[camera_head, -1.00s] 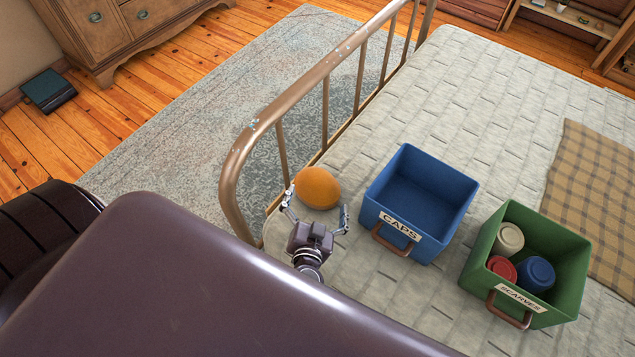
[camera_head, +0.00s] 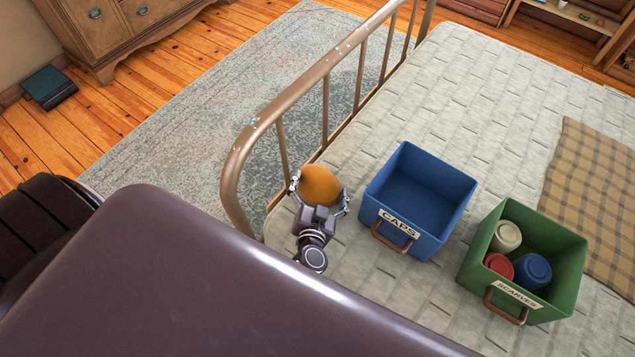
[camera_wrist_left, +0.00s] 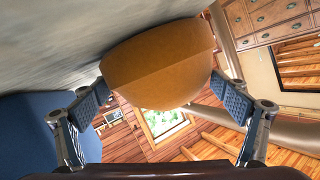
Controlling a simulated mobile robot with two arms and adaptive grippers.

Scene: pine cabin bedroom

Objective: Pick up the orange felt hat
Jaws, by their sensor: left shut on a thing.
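The orange felt hat (camera_head: 320,184) is rounded and sits at the near left corner of the bed, beside the metal bed rail. My left gripper (camera_head: 320,197) is shut on the hat, with one finger on each side of it. In the left wrist view the hat (camera_wrist_left: 158,65) fills the upper middle between the two finger pads. I cannot tell whether the hat touches the bed. My right gripper is not in view.
A blue bin (camera_head: 462,215) labelled CAPS stands empty to the right of the hat. A green bin (camera_head: 566,277) labelled SCARVES holds rolled items farther right. The bronze bed rail (camera_head: 234,180) rises close on the left. A plaid blanket (camera_head: 592,190) lies at the right.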

